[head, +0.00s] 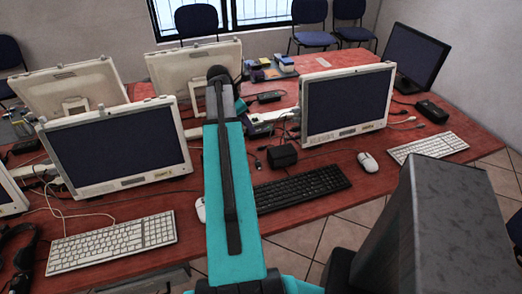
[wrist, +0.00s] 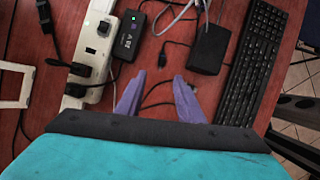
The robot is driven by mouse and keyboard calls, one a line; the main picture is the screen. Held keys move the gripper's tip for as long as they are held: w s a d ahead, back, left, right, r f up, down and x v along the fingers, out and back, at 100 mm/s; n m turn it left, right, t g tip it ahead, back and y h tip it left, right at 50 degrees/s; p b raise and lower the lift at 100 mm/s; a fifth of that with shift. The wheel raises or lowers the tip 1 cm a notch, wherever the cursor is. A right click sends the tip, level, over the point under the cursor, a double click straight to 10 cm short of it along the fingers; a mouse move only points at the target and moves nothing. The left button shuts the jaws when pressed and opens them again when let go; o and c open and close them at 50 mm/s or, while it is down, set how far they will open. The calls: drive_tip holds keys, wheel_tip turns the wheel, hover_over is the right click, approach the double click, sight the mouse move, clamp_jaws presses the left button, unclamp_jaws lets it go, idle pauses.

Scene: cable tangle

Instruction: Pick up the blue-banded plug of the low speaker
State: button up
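My gripper (wrist: 159,76) is open in the wrist view, its two purple fingers apart with nothing held between them. A thin black cable curves across the table between and below the fingers. A small dark plug or connector (wrist: 163,58) lies just beyond the fingertips. Black plugs (wrist: 80,70) sit in the white power strip (wrist: 93,40) left of the gripper. I cannot make out a blue band on any plug. Which thing is the low speaker is unclear. In the head view my teal arm hides the fingers and part of the table.
A black box (wrist: 209,48) with a cable lies right of the fingers, beside a black keyboard (wrist: 252,60). A black adapter (wrist: 128,37) with a green light lies along the strip. Monitors stand on both sides, one at right (head: 345,103). Loose cables cross the red table (head: 330,205).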

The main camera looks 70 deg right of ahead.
drive_tip(key=p, duration=0.1)
hover_over(262, 146)
drive_tip(key=w+a, duration=0.2)
drive_tip(key=shift+w+f, duration=0.1)
drive_tip(key=shift+f, duration=3.85)
drive_tip(key=shift+f, duration=0.1)
drive_tip(key=shift+s+p+x, duration=0.15)
drive_tip(key=shift+p+x, duration=0.35)
drive_tip(key=shift+x, duration=0.75)
drive_tip(key=shift+s+p+x, duration=0.1)
drive_tip(key=shift+p+x, duration=0.4)
drive_tip(key=shift+x, duration=0.75)
clamp_jaws()
